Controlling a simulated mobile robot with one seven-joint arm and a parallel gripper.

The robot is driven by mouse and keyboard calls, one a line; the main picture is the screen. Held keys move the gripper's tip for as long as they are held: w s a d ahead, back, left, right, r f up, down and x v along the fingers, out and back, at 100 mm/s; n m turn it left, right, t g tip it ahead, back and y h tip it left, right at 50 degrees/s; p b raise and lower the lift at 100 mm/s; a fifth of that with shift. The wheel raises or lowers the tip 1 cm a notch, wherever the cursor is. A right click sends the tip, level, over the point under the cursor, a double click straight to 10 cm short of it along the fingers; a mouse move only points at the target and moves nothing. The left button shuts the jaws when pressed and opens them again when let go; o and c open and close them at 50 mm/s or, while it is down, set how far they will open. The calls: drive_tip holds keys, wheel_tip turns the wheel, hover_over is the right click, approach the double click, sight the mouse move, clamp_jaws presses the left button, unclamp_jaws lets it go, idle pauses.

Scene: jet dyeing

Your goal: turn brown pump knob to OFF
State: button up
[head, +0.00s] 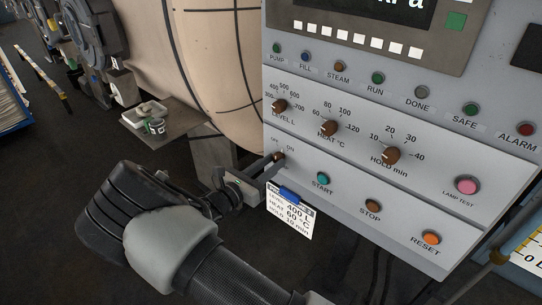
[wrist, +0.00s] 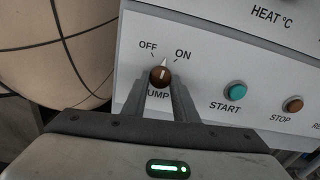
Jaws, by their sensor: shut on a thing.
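The brown pump knob (wrist: 160,76) sits on the grey control panel under the labels OFF at its upper left and ON at its upper right. Its white pointer line stands nearly upright in the wrist view, between the two labels. My gripper (wrist: 161,88) is shut on the knob, one finger on each side, and the fingers partly cover the PUMP label. In the head view the knob (head: 279,156) shows small at the panel's lower left, with my gripper (head: 274,160) reaching it from the left.
The START button (head: 322,179) and the STOP button (head: 373,206) are to the right of the knob. A clipped card (head: 292,216) hangs from the panel's lower edge just below my gripper. A large beige vessel (head: 230,80) stands behind on the left.

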drive_tip(key=n+p, duration=0.3)
drive_tip(key=n, duration=0.1)
drive_tip(key=shift+r, duration=0.15)
drive_tip(key=shift+n+p, duration=0.65)
drive_tip(key=shift+n, duration=1.15)
drive_tip(key=o, duration=1.1)
drive_tip(key=shift+c, duration=0.2)
drive_tip(key=shift+s, duration=0.1)
drive_tip(key=v, duration=1.7)
drive_tip(key=shift+b, duration=0.3)
drive_tip(key=shift+s+a, duration=0.1)
drive_tip(key=shift+s, duration=0.05)
